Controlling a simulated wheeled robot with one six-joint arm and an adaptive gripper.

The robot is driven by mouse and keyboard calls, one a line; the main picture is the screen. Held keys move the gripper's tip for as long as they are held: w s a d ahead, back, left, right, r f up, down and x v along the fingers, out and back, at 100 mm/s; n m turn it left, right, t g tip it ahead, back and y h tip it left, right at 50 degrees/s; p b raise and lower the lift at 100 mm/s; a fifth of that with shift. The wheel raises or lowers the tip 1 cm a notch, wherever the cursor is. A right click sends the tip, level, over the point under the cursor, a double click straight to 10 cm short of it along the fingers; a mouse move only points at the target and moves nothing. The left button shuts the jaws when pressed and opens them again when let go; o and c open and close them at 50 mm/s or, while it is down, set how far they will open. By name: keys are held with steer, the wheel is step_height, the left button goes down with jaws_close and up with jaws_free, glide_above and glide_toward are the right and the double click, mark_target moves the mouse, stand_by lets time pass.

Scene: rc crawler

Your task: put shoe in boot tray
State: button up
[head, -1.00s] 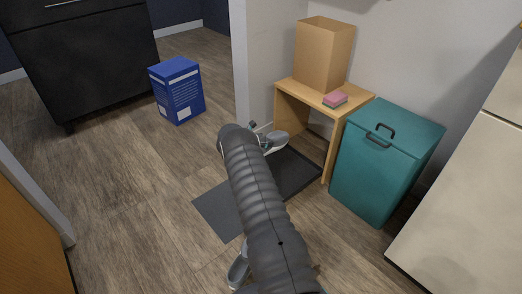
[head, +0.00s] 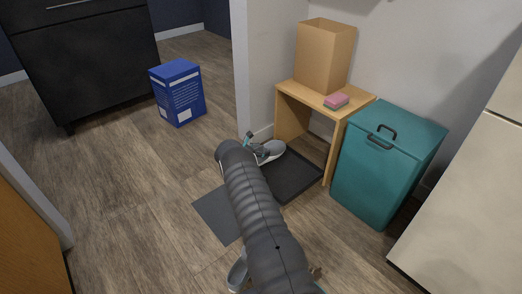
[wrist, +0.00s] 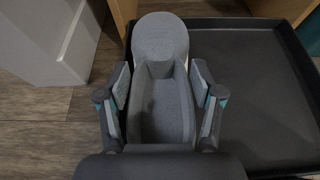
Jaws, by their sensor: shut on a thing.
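My gripper (wrist: 161,102) is shut on a grey shoe (wrist: 160,120), one finger on each side of it. In the head view the shoe (head: 270,152) shows pale-soled just past the end of my arm, which hides part of it. The black boot tray (wrist: 250,90) has a low raised rim and lies below the shoe, reaching to the right. The shoe is over the tray's left part, near its left rim. In the head view the tray (head: 298,182) lies on the floor before the small table. Whether the shoe touches the tray I cannot tell.
A second grey shoe (head: 237,272) lies on the floor, partly behind my arm. A grey mat (head: 214,214) adjoins the tray. A wooden side table (head: 301,97) holds a cardboard box (head: 322,58) and sponge. A teal bin (head: 378,175) stands right; a white wall end is left.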

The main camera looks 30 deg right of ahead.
steer(key=shift+f, duration=0.2)
steer(key=shift+f, duration=0.25)
steer(key=o, duration=1.3)
steer(key=shift+r, duration=0.1)
